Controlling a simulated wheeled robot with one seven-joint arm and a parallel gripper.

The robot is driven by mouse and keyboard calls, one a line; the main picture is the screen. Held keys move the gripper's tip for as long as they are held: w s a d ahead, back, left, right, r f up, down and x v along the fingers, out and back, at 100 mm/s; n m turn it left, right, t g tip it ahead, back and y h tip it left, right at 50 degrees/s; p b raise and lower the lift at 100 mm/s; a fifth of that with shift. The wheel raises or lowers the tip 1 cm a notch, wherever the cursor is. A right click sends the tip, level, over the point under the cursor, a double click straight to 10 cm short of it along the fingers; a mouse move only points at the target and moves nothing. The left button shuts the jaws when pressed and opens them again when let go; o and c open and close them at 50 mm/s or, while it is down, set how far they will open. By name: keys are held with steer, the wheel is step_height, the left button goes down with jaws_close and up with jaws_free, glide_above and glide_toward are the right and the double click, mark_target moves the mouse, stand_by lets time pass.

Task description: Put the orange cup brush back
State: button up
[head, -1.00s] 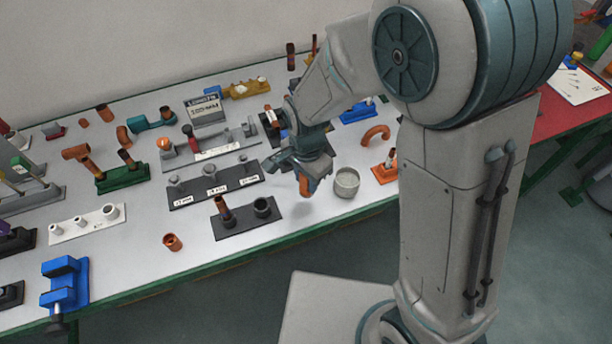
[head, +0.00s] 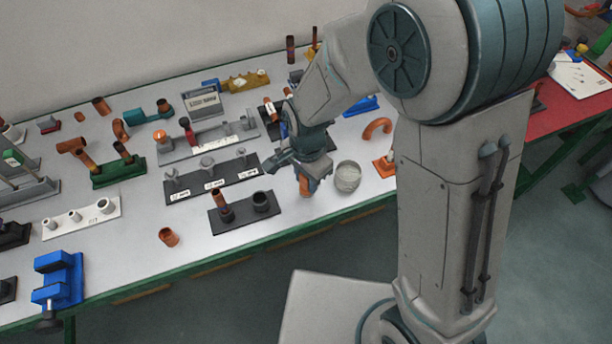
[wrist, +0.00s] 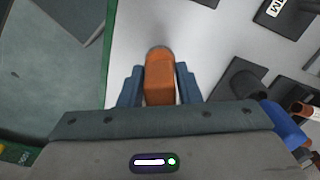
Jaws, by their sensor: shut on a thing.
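My gripper (head: 308,178) is shut on the orange cup brush (head: 305,187), seen low over the near part of the bench. In the wrist view the brush (wrist: 160,82) is an orange block between the blue fingers of my gripper (wrist: 160,88), with a greyish rounded far end. Whether it touches the bench is unclear. A dark two-place holder (head: 240,216) stands to the left of my gripper. One place bears a copper-coloured brush (head: 223,208); the other is a dark cup (head: 262,201) that looks empty. My fingers hide part of the held brush.
A grey round pot (head: 347,177) stands just right of my gripper. An orange stand (head: 385,166) is farther right. A dark rack with several grey fittings (head: 213,177) lies behind the two-place holder. A loose copper piece (head: 169,237) lies near the green front edge (head: 215,260).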

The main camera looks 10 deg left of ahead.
steer(key=shift+f+b, duration=0.65)
steer(key=shift+f, duration=0.3)
steer(key=o, duration=0.9)
steer(key=shift+r, duration=0.1)
steer(key=shift+o, duration=0.2)
step_height(320, 180, up, 14)
steer(key=shift+f, duration=0.1)
steer(key=s+d+r+n+t, duration=0.1)
steer(key=s+d+r+n, duration=0.1)
steer(key=d, duration=0.9)
steer(key=s+d+r+n+t, duration=0.2)
steer(key=s+d+n, duration=0.3)
steer(key=d, duration=0.6)
steer(key=shift+s+d, duration=0.25)
steer(key=shift+d, duration=0.05)
